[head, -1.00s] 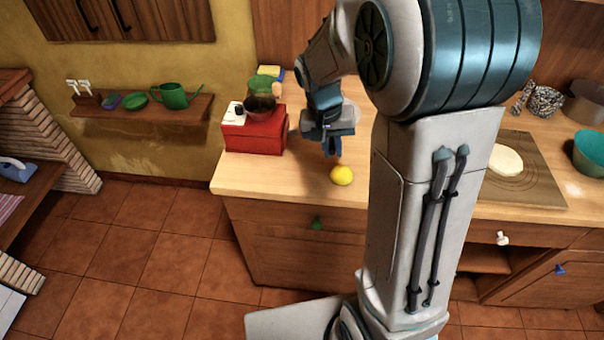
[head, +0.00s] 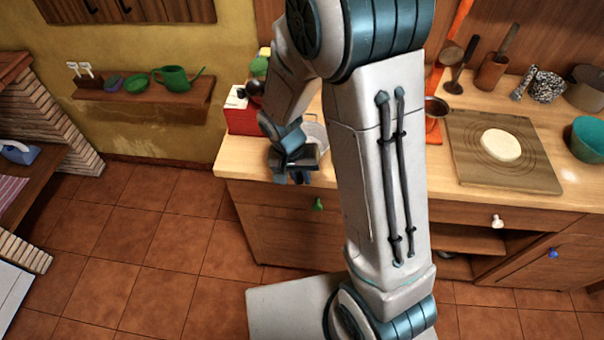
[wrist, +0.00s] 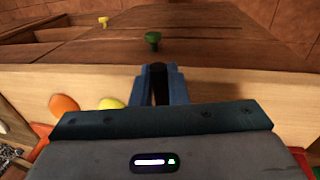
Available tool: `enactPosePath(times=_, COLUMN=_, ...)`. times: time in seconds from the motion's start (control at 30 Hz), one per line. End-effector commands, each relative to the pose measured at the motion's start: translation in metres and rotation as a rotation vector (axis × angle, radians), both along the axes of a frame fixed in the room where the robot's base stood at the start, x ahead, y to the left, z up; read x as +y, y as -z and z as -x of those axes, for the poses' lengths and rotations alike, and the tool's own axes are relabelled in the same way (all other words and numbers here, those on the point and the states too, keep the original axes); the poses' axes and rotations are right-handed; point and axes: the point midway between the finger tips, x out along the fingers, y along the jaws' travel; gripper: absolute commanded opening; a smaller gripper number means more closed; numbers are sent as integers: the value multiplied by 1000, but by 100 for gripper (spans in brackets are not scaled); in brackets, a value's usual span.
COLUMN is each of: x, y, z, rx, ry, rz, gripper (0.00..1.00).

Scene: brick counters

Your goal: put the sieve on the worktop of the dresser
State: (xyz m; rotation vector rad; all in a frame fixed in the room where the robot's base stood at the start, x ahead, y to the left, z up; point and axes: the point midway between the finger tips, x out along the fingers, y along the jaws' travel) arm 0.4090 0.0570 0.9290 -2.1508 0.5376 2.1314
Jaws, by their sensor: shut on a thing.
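My gripper (head: 291,178) is at the front edge of the dresser's wooden worktop (head: 232,168), pointing down. In the wrist view its blue fingers (wrist: 157,72) are close together on a narrow dark thing, which I cannot identify. A green drawer knob (wrist: 153,40) shows just beyond the fingertips, apart from them; it also shows in the head view (head: 318,204). A small round dark-rimmed thing (head: 437,107), perhaps the sieve, is right of my arm by an orange strip. I cannot tell for sure which thing is the sieve.
A red box (head: 243,118) stands at the worktop's left end. A whitish pot (head: 314,130) is partly behind my arm. An orange fruit (wrist: 64,104) and a yellow one (wrist: 110,103) show in the wrist view. A board with dough (head: 500,145) and a teal bowl (head: 590,138) lie right.

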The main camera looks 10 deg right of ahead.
Motion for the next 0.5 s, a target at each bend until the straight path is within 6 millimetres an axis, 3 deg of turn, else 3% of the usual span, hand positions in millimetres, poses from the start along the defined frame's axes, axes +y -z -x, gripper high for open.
enactPosePath(times=0.3, x=0, y=4, z=0, rx=0, ry=0, rz=0, gripper=0)
enactPosePath(times=0.33, x=0, y=2, z=0, rx=0, ry=0, rz=0, gripper=22)
enactPosePath(times=0.37, x=0, y=2, z=0, rx=0, ry=0, rz=0, gripper=30)
enactPosePath(times=0.4, x=0, y=2, z=0, rx=0, ry=0, rz=0, gripper=35)
enactPosePath(times=0.5, x=0, y=2, z=0, rx=0, ry=0, rz=0, gripper=35)
